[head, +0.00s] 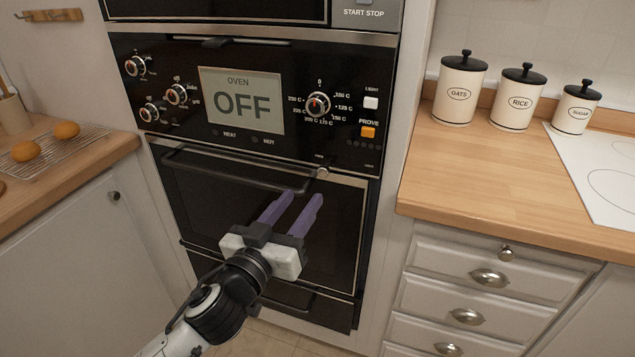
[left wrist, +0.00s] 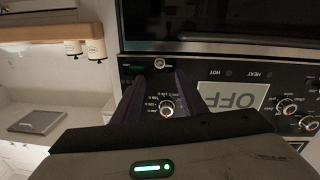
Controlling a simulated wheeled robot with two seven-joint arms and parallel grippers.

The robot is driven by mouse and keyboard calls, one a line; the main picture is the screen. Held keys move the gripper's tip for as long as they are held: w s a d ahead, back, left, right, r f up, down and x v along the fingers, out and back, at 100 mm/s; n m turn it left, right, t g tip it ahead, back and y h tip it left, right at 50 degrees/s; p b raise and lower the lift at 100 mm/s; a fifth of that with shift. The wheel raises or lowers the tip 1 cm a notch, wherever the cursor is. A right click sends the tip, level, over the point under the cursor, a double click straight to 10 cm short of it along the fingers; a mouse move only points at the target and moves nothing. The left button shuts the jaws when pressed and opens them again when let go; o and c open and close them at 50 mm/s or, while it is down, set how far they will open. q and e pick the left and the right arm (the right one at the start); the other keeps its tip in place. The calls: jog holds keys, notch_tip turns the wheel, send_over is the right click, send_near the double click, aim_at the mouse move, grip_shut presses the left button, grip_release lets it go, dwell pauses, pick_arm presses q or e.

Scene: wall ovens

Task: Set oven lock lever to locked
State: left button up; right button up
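The oven lock lever (head: 322,173) is a small light metal knob on the black strip at the oven door's upper right, below the control panel. Tiny labels beside it are too small to read. In the left wrist view, which is upside down, the lever (left wrist: 160,62) shows just beyond the fingertips. My left gripper (head: 302,196) has purple fingers spread apart with nothing between them. It is in front of the oven door (head: 210,200), below the lever and apart from it. Its fingers (left wrist: 160,76) frame the lever in the wrist view. My right gripper is not in view.
The oven display (head: 242,100) reads OFF. A door handle bar (head: 225,172) runs left of the lever. The temperature dial (head: 318,104) is above it. A wooden counter with canisters (head: 460,88) is at right; a rack with buns (head: 45,150) is at left.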

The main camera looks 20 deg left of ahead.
aim_at(322, 173)
pick_arm(q)
jog(key=w, duration=0.6)
jog(key=w+p, duration=0.1)
jog(key=w, duration=0.2)
jog(key=shift+w+d+f, duration=0.1)
jog(key=shift+w+d, duration=0.05)
jog(key=shift+d, duration=0.25)
grip_shut()
